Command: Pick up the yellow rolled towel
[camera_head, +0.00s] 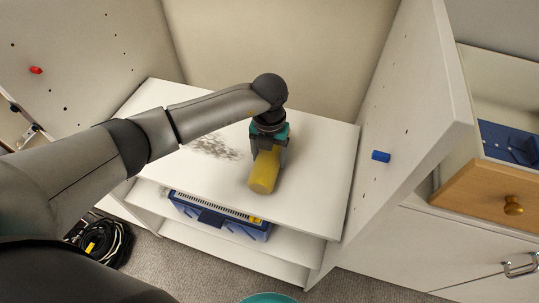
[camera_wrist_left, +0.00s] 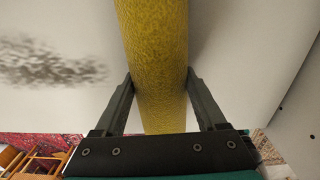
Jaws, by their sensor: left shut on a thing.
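The yellow rolled towel (camera_head: 264,172) is a cylinder over the white top shelf of an open cabinet in the head view. My left gripper (camera_head: 268,150) reaches down from above and is shut on it, one finger on each side. In the left wrist view the towel (camera_wrist_left: 158,60) runs through the middle, between the two dark fingers of the left gripper (camera_wrist_left: 160,90). I cannot tell whether the towel touches the shelf. My right gripper is not in view.
The white shelf (camera_head: 315,160) is otherwise bare, with a dark smudge (camera_head: 213,146) on it. A blue case (camera_head: 220,218) lies on the shelf below. Cabinet side walls stand left and right, with a blue peg (camera_head: 381,156) on the right one. A cable coil (camera_head: 103,242) lies at lower left.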

